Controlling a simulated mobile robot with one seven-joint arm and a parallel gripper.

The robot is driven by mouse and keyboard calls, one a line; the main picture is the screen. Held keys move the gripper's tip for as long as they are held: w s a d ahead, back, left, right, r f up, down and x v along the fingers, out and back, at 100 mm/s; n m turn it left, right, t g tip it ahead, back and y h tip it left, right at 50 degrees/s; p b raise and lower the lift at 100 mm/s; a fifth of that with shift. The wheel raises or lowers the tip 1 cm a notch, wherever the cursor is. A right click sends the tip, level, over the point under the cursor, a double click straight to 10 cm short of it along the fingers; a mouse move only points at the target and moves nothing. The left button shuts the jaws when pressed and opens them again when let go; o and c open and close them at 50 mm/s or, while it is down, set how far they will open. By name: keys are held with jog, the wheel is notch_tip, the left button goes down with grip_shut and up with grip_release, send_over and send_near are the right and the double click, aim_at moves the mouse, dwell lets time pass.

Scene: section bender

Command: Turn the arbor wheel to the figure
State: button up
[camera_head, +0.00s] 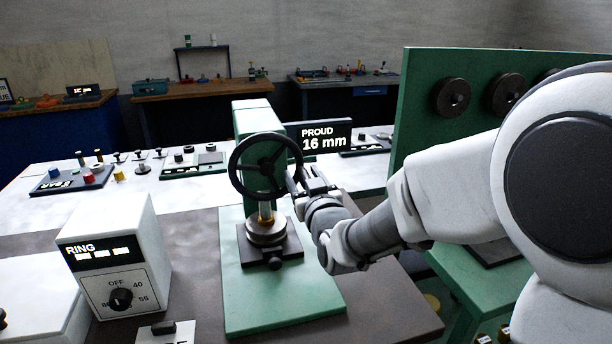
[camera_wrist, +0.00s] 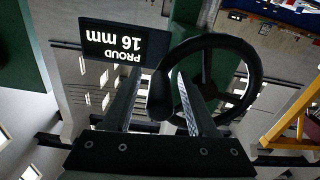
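The black arbor wheel (camera_head: 238,148) has spokes and stands upright on the front of a green column (camera_head: 252,118). Its rim also shows in the wrist view (camera_wrist: 257,75). A dark handle knob (camera_wrist: 160,97) sticks out from the rim on the gripper side. My gripper (camera_head: 300,183) is at the wheel's right side. In the wrist view my gripper (camera_wrist: 157,80) is open, with one finger on each side of the knob and gaps visible; contact is not clear. A black display (camera_head: 325,137) reads "PROUD 16 mm"; it is upside down in the wrist view (camera_wrist: 122,45).
Below the wheel is a round metal stack (camera_head: 266,232) on a green base plate (camera_head: 285,308). A white control box (camera_head: 117,255) with "RING" and a dial stands at left. A green panel with black discs (camera_head: 425,120) rises at right, behind my arm.

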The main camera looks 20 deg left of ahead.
grip_shut()
